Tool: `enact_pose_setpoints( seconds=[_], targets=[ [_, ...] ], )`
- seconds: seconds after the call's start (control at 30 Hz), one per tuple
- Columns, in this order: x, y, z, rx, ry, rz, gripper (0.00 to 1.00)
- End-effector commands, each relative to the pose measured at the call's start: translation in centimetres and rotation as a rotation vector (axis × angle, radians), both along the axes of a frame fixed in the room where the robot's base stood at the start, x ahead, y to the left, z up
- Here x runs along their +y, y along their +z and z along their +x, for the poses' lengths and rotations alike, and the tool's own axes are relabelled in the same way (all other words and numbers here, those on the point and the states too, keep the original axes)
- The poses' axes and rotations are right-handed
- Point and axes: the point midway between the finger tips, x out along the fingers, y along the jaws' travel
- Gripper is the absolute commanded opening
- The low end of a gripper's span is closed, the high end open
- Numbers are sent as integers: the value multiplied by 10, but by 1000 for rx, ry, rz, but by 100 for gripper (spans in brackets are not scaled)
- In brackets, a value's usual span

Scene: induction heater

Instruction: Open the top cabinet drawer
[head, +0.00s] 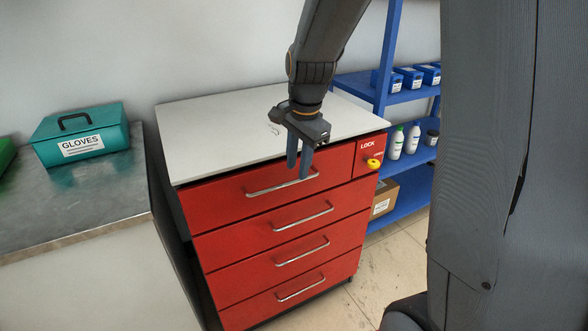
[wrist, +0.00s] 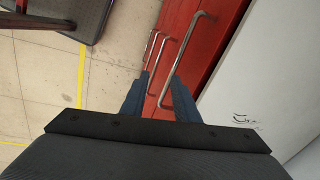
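The red cabinet has several stacked drawers under a pale top. The top drawer (head: 240,197) looks shut, its front in line with the drawers below. Its silver bar handle (head: 262,191) runs across the front; in the wrist view this handle (wrist: 184,57) is the nearest and longest one. My gripper (head: 299,176) points down at the top drawer's front, by the right part of the handle. In the wrist view my gripper (wrist: 158,77) has its two fingers apart, with the handle's near end between them. I cannot tell whether either finger touches the bar.
A LOCK panel with a yellow knob (head: 373,163) sits right of the top drawer. A teal GLOVES box (head: 98,127) stands on the metal bench (head: 60,205) at left. Blue shelves (head: 412,165) with bottles stand at right. The floor (head: 345,300) before the drawers looks clear.

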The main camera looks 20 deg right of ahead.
Motion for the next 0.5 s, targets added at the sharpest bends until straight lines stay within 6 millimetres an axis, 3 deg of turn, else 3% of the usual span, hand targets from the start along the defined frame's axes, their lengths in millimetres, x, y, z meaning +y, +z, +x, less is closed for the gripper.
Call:
enact_pose_setpoints(
  seconds=[0.1,0.23,0.5],
  targets=[
    [-4,10,19,-15,-136,27,28],
    [-5,12,28,-20,-197,39,28],
    [-4,-21,33,-16,-200,39,28]
  ],
)
